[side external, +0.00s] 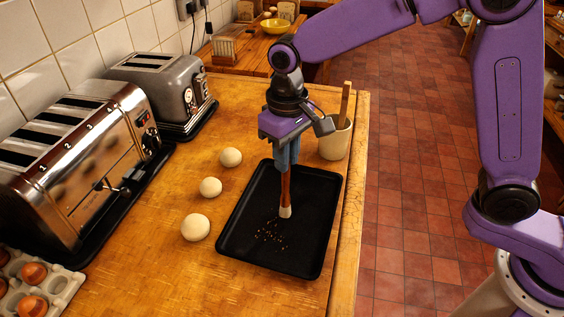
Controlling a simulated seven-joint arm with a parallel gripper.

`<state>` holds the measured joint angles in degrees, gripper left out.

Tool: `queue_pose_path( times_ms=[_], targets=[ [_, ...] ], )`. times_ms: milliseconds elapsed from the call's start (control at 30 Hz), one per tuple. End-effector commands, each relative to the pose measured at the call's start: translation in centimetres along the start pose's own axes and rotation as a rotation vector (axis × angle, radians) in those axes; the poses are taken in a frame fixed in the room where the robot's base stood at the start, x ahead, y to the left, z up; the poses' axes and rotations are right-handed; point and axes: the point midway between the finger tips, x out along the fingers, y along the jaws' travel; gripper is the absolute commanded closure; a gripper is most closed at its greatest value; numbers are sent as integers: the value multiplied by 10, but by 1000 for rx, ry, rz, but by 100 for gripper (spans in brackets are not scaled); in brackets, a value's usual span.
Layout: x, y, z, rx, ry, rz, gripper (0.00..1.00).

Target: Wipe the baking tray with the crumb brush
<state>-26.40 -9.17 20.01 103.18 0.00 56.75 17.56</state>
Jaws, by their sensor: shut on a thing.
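The black baking tray (318,185) lies flat on the wooden worktop near its right edge. A patch of light crumbs (271,231) lies on the tray's floor, left of its middle. My gripper (287,160) points down over the far part of the tray and is shut on the crumb brush (285,195). The brush has a reddish-brown handle and a pale tip, and it hangs nearly upright. Its tip is just behind and to the right of the crumbs. I cannot tell whether the tip touches the tray.
Several pale round dough balls, one here (210,187), lie left of the tray. A cream pot (335,141) with a wooden utensil stands at its far right corner. A chrome toaster (75,165), a grey toaster (165,90) and an egg carton (62,287) line the left.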

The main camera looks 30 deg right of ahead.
Motion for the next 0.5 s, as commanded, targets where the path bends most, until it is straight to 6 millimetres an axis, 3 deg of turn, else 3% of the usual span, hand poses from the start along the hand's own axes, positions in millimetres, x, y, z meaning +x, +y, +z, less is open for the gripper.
queue_pose_path(
  times_ms=[100,233,500],
  targets=[
    [0,11,-4,3,0,0,100],
    [0,4,-15,-1,-1,0,100],
    [0,-20,-3,-3,-1,0,100]
  ],
)
